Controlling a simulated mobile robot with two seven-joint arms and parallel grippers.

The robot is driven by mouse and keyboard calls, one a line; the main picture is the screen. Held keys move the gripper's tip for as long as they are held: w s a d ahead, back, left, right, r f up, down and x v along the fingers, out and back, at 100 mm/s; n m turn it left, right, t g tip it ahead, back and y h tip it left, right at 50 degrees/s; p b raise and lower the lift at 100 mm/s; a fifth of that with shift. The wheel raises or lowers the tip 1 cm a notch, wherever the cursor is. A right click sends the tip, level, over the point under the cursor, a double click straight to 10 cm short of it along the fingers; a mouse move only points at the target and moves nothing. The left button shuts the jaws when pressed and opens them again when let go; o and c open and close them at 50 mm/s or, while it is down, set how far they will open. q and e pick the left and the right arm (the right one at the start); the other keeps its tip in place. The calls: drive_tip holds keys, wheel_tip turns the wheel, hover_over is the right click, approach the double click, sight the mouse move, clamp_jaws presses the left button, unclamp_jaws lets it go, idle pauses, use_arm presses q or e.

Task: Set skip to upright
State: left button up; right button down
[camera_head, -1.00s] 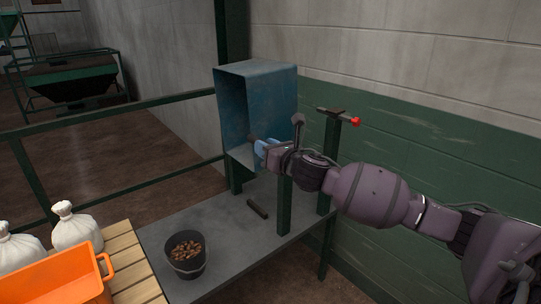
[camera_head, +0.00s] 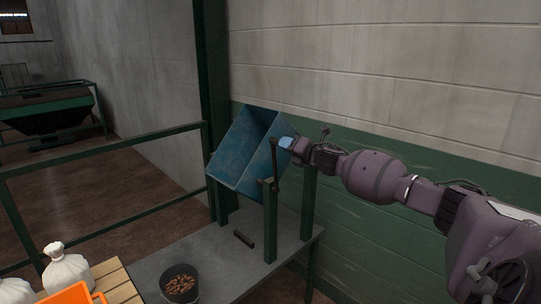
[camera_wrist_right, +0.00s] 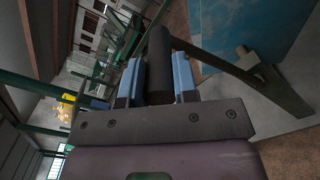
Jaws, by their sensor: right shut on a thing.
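The skip (camera_head: 243,152) is a worn blue open box hung on a dark green stand. A dark lever (camera_head: 275,163) runs up from the pivot near the top of the front post. My right gripper (camera_head: 286,143) is at the upper end of this lever, beside the skip's right edge. In the right wrist view its blue fingers are shut on a dark round handle (camera_wrist_right: 159,65). Part of the skip (camera_wrist_right: 225,30) shows at the upper right there. My left gripper is out of view.
The front green post (camera_head: 270,228) stands on a grey platform (camera_head: 215,262). A dark bar (camera_head: 244,239) and a bucket of brown lumps (camera_head: 180,284) are on the platform. A white sack (camera_head: 66,270) and an orange crate (camera_head: 70,294) are at lower left. A green railing (camera_head: 110,152) runs behind.

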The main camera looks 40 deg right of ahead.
use_arm(q)
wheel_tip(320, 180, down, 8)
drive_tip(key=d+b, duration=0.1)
drive_tip(key=b, duration=0.5)
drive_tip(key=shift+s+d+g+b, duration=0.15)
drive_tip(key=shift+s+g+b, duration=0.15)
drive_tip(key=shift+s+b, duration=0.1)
use_arm(e)
drive_tip(key=d+f+m, duration=0.2)
drive_tip(key=d+m, duration=0.1)
drive_tip(key=d, duration=0.5)
drive_tip(key=w+d+f+m, duration=0.1)
drive_tip(key=d+f+m, duration=0.2)
drive_tip(key=d, duration=0.5)
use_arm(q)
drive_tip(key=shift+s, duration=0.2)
use_arm(e)
drive_tip(key=shift+w+r, duration=0.1)
drive_tip(key=c, duration=1.1)
unclamp_jaws()
drive_tip(key=shift+o, duration=1.1)
drive_tip(key=shift+d, duration=0.1)
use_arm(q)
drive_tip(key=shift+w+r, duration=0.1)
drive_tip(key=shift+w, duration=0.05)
